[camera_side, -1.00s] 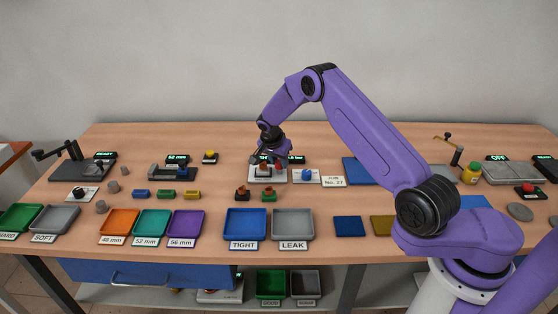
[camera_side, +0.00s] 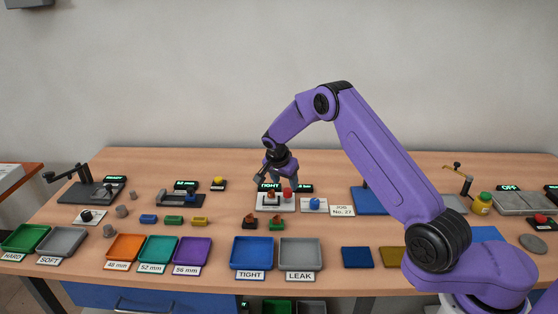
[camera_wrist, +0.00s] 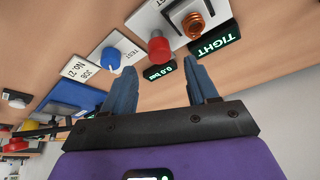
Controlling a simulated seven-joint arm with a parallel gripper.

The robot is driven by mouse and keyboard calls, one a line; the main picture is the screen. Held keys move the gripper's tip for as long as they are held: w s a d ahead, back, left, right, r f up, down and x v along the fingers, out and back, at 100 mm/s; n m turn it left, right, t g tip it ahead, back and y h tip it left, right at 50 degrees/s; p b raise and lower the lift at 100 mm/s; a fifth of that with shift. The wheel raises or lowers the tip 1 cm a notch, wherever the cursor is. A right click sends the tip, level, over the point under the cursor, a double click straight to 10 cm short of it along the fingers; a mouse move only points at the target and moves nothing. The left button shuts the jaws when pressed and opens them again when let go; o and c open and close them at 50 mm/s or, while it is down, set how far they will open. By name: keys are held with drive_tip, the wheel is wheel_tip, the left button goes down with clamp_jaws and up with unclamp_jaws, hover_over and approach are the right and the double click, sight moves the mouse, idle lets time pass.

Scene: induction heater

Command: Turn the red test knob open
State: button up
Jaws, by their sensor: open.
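The red test knob (camera_wrist: 159,48) stands on a white plate beside a copper-coloured fitting (camera_wrist: 196,22) in the wrist view. In the side view the red knob (camera_side: 288,193) sits at the middle of the table, just below my gripper (camera_side: 283,178). In the wrist view my gripper (camera_wrist: 163,78) is open and empty. Its fingers are apart, with the knob beyond the tips and not touching them. I cannot tell the knob's turn angle. The green displays read TIGHT (camera_wrist: 214,42) and 0.0 bar (camera_wrist: 160,72).
A blue knob (camera_wrist: 111,59) on its own TEST plate stands close by, next to the JOB No. 27 card (camera_side: 342,211). Small black and green blocks with parts on top sit in front. The blue TIGHT tray (camera_side: 253,252) and grey LEAK tray (camera_side: 300,252) lie nearer the edge.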

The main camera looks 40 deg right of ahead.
drive_tip(key=v, duration=1.2)
drive_tip(key=shift+r, duration=0.35)
drive_tip(key=shift+s, duration=0.1)
drive_tip(key=shift+a, duration=0.15)
drive_tip(key=s+a+r+n+y, duration=0.2)
drive_tip(key=s+a+n, duration=0.4)
drive_tip(key=a+n, duration=0.1)
drive_tip(key=s+a+r+n+y, duration=0.1)
drive_tip(key=s+a+r+n, duration=0.2)
drive_tip(key=s+a+n, duration=0.35)
drive_tip(key=s+d+n, duration=0.2)
drive_tip(key=s+n, duration=0.2)
drive_tip(key=s, duration=0.5)
drive_tip(key=s+d+n+g+y, duration=0.1)
drive_tip(key=s+n, duration=0.4)
drive_tip(key=s, duration=0.5)
drive_tip(key=s+d+n, duration=0.3)
drive_tip(key=s+n, duration=0.1)
drive_tip(key=s, duration=0.5)
drive_tip(key=shift+s+d+f+n+y, duration=0.35)
drive_tip(key=shift+d+f+y, duration=0.05)
drive_tip(key=shift+f, duration=0.05)
